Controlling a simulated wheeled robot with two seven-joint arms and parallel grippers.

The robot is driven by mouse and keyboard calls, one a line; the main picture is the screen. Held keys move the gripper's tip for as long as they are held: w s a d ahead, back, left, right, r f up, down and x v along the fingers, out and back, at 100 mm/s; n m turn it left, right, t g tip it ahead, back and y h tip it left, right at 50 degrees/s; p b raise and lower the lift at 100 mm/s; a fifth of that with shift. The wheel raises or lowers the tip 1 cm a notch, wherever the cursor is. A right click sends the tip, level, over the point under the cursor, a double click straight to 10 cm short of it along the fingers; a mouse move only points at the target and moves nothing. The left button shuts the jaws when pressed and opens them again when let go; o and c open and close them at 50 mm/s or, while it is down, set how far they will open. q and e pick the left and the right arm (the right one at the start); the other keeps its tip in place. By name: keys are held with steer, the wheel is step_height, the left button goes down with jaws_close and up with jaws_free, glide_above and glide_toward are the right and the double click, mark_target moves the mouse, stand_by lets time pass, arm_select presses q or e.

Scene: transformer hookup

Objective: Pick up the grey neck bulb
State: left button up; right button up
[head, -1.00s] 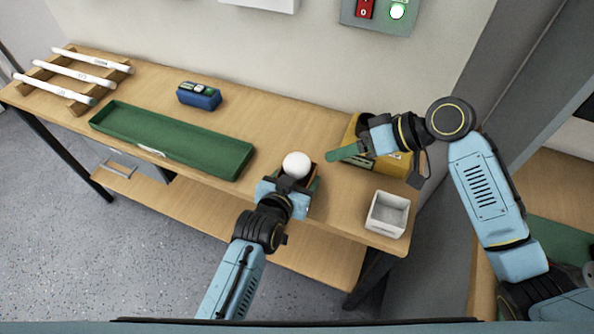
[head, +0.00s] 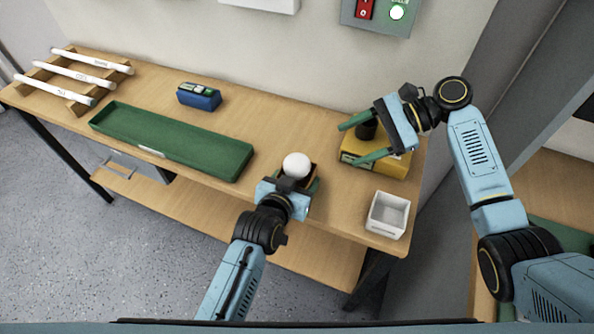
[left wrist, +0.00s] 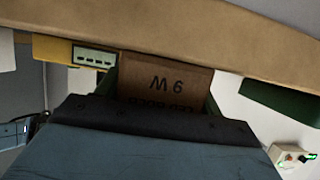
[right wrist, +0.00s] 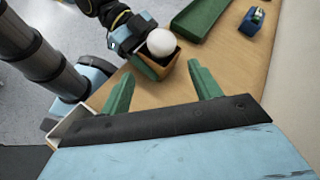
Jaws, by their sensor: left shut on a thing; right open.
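A white round bulb (head: 297,165) sits in an open brown box at the front of the workbench; its neck is hidden inside. The bulb and box also show in the right wrist view, the bulb (right wrist: 161,42) standing above the rim of the box (right wrist: 160,70). My left gripper (head: 291,184) is shut on the box, which in the left wrist view (left wrist: 165,82) reads "9 W" upside down. My right gripper (head: 360,140) is open and empty, its green fingers spread above the yellow unit, to the right of the bulb and apart from it.
The yellow unit (head: 385,164) with a dark cylinder on top (head: 366,130) stands below my right gripper. A white bin (head: 388,215) is at the front right corner. A long green tray (head: 165,138), a blue device (head: 199,96) and a rack of white tubes (head: 75,75) lie leftward.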

mark_target(307, 160)
steer(key=shift+r+x, duration=0.2)
steer(key=shift+x, duration=5.6)
steer(key=shift+w+a, duration=0.1)
steer(key=shift+a, duration=0.05)
steer(key=shift+c, duration=0.4)
steer(key=c, duration=0.7)
step_height(307, 160, up, 10)
steer(key=shift+r, duration=0.1)
arm_select(q)
steer(key=o, duration=1)
steer(key=shift+s, duration=0.1)
